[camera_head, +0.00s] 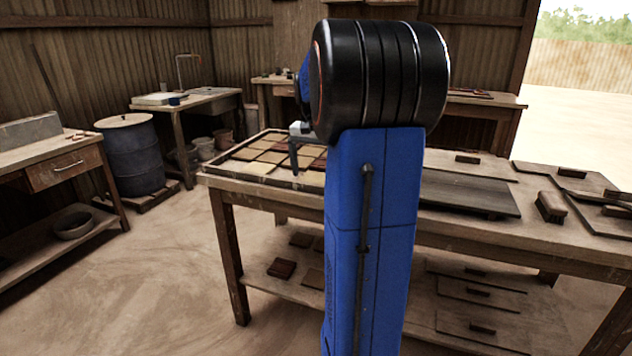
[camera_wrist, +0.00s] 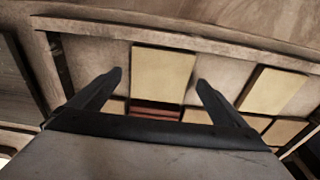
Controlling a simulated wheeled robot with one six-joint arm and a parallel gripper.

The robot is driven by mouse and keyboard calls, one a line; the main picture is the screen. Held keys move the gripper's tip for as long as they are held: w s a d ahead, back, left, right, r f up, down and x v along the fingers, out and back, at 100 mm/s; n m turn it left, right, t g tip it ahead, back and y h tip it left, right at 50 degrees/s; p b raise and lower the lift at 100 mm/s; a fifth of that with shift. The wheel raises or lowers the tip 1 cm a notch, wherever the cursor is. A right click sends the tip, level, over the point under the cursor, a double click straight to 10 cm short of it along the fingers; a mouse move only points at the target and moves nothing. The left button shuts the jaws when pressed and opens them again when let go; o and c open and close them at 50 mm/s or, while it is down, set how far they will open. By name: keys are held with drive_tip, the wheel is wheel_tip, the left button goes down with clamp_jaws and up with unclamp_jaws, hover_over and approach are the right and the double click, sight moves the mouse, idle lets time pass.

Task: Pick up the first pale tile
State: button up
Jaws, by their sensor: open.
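In the wrist view, a pale yellowish tile (camera_wrist: 162,75) lies in the wooden tray (camera_wrist: 180,40), between my gripper's fingertips as seen from there. My gripper (camera_wrist: 160,79) is open and empty. Whether the fingers are above the tile or level with it, I cannot tell. A second pale tile (camera_wrist: 272,91) lies to the right, and reddish-brown tiles (camera_wrist: 155,111) show beyond the gripper's crossbar. In the head view the tray (camera_head: 232,178) stands on the left end of the table, with my gripper (camera_head: 293,168) over its tiles; my arm hides the tray's right part.
A dark flat plate (camera_head: 465,195) and a wooden block with a handle (camera_head: 550,207) lie on the table (camera_head: 470,228) to the right. Tiles and boards lie on the lower shelf. A blue drum (camera_head: 135,160) stands at the left. The floor in front is clear.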

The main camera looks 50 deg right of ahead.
drive_tip(key=shift+f, duration=0.4)
drive_tip(key=c, duration=1.3)
drive_tip(key=shift+r, duration=0.1)
